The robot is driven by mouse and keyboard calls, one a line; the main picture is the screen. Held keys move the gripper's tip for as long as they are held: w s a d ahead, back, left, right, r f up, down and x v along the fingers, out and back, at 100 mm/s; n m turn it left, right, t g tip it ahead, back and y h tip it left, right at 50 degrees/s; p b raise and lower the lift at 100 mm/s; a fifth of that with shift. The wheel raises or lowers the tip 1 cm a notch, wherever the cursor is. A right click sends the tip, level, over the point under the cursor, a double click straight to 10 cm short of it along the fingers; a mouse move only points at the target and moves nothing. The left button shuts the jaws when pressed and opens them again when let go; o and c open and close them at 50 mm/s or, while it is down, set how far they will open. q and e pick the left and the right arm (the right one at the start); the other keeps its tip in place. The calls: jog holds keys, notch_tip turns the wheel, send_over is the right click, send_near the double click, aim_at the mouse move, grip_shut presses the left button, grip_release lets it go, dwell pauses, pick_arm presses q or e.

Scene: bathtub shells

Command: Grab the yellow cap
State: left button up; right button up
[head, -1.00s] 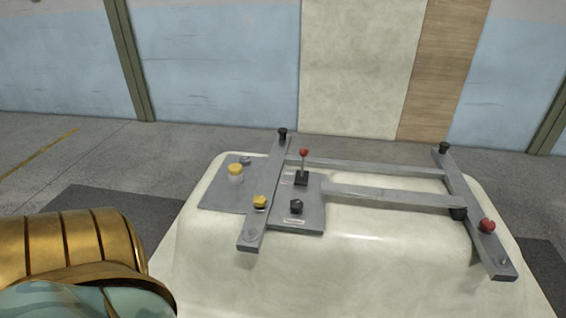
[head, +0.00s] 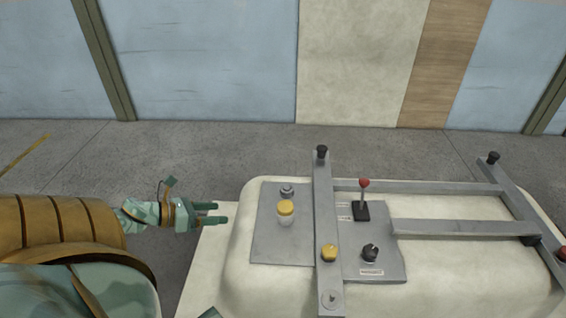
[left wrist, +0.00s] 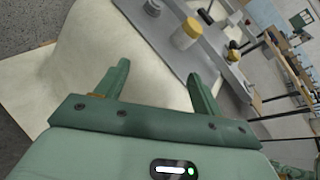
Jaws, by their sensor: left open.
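The yellow cap (head: 286,207) sits on a small pale jar (head: 286,221) that stands upright on a grey plate on the white tub shell. The left wrist view also shows the yellow cap (left wrist: 192,27), beyond my fingertips. My left gripper (head: 217,213) is open and empty, at the left of the jar and apart from it, pointing right. Its two fingers (left wrist: 160,72) are spread in the left wrist view, with only the pale shell between them. My right gripper cannot be made out.
The grey plate (head: 270,245) also bears a grey knob (head: 287,190). A grey bar (head: 326,205) with a yellow knob (head: 329,253) runs just right of the jar. A red-topped lever (head: 363,200) and a black knob (head: 370,252) stand farther right. The tub's left side (head: 215,260) is clear.

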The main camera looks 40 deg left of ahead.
pick_arm(q)
jog(key=w+d+r+m+g+h, duration=0.1)
jog(key=w+d+r+m+h, duration=0.15)
jog(key=r+m, duration=0.35)
jog(key=b, duration=0.2)
send_near(286, 206)
jog(key=shift+w+d+f, duration=0.45)
jog(key=shift+w+d, duration=0.2)
jog(key=shift+d, duration=0.1)
jog(key=x, duration=0.2)
jog(key=b+x, duration=0.1)
jog(key=x, duration=0.2)
jog(key=shift+w+a, duration=0.1)
jog(key=shift+w, duration=0.35)
jog(key=c, duration=1.1)
